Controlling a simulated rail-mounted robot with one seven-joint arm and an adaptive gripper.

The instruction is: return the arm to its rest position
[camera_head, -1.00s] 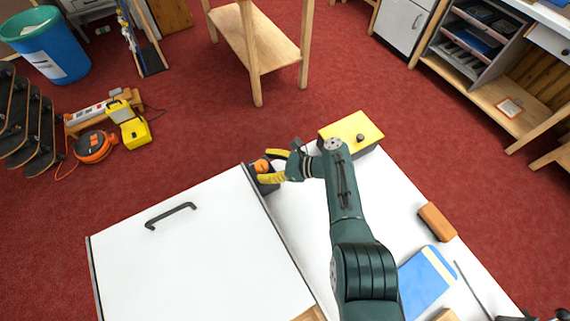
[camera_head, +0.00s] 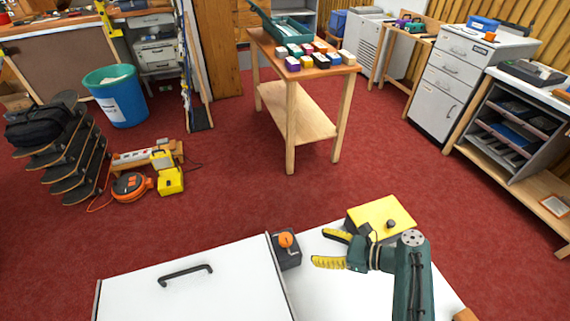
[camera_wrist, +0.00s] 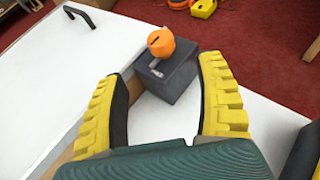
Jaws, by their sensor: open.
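My gripper (camera_head: 328,250) is at the end of my dark green arm, over the white bench top (camera_head: 320,290). Its yellow fingers are apart with nothing between them. In the wrist view my gripper (camera_wrist: 160,100) is also open, its fingers on either side of a view of a dark box with an orange knob (camera_wrist: 162,42). In the head view this dark box (camera_head: 287,252) stands to the left of my fingertips, apart from them.
A yellow-topped box (camera_head: 378,216) sits close behind my gripper. A white panel with a black handle (camera_head: 186,274) lies to the left. A wooden table (camera_head: 300,75) with several small boxes stands farther back. Red carpet is open between.

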